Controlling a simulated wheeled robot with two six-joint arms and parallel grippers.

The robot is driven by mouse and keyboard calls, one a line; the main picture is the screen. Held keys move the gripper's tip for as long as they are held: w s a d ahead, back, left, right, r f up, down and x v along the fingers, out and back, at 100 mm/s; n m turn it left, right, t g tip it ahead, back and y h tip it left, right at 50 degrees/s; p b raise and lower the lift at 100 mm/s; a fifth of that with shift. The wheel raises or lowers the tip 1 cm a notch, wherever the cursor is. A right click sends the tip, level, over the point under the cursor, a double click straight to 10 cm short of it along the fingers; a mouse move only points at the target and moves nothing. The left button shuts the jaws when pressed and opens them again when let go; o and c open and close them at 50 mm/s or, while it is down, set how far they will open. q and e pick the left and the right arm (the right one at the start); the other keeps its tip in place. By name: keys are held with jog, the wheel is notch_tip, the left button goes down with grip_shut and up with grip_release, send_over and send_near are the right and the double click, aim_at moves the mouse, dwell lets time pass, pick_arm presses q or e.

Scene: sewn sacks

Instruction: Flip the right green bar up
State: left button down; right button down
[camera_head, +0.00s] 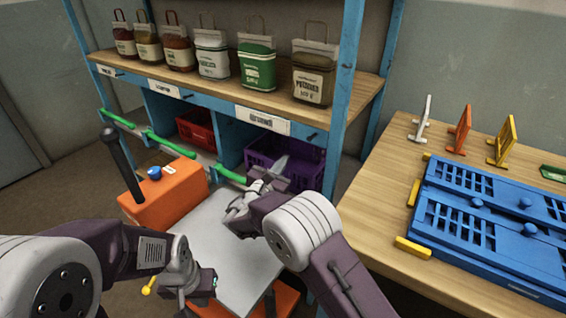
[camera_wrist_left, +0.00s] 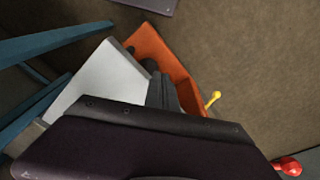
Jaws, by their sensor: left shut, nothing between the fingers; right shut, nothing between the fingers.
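The right green bar (camera_head: 230,174) is on the front of the blue shelf unit, below the wooden shelf. Its right end is close to my right gripper (camera_head: 238,208), and I cannot tell whether they touch. The right gripper is shut and empty in front of the purple crate's compartment. The middle green bar (camera_head: 168,144) and the left green bar (camera_head: 118,118) sit further left along the same front. My left gripper (camera_head: 203,284) is shut and empty, low over the cart; its dark fingers also show in the left wrist view (camera_wrist_left: 160,92).
A purple crate (camera_head: 262,150) and a red crate (camera_head: 196,127) stand in the shelf compartments. Several sacks line the wooden shelf (camera_head: 345,97). A wooden table (camera_head: 392,205) with blue panels (camera_head: 480,225) is at right.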

dwell(0.8)
pick_arm(q)
jog(key=s+d+f+n+g+h, duration=0.1)
jog(key=s+d+n+g+h, duration=0.1)
jog(key=d+n+h, duration=0.3)
jog(key=s+d+f+n+g+h, duration=0.1)
jog(key=s+d+n+g, duration=0.15)
jog(key=d, duration=0.45)
jog(key=w+d+r+n+t+h, duration=0.2)
jog(key=w+d+n+h, duration=0.3)
jog(key=d+n, duration=0.15)
jog(key=w+a+n+t, duration=0.1)
jog(key=w+n+t, duration=0.2)
jog(key=w, duration=0.3)
jog(key=w+a+n+t, duration=0.1)
jog(key=w+n+t, duration=0.3)
jog(key=w, duration=0.2)
jog(key=w+a+n+t+h, duration=0.1)
jog(key=w+n+t, duration=0.3)
jog(key=w, duration=0.2)
jog(key=shift+w+a+r+t, duration=0.1)
jog(key=shift+a+t, duration=0.15)
jog(key=w+a+n+t+y, duration=0.1)
jog(key=w+a, duration=0.1)
jog(key=w+a+n+t+y, duration=0.1)
jog(key=w+a+n+t, duration=0.1)
jog(key=shift+a+r+n+y, duration=0.2)
jog(key=shift+a+n+y, duration=0.05)
jog(key=shift+n+y, duration=0.05)
jog(key=x, duration=1)
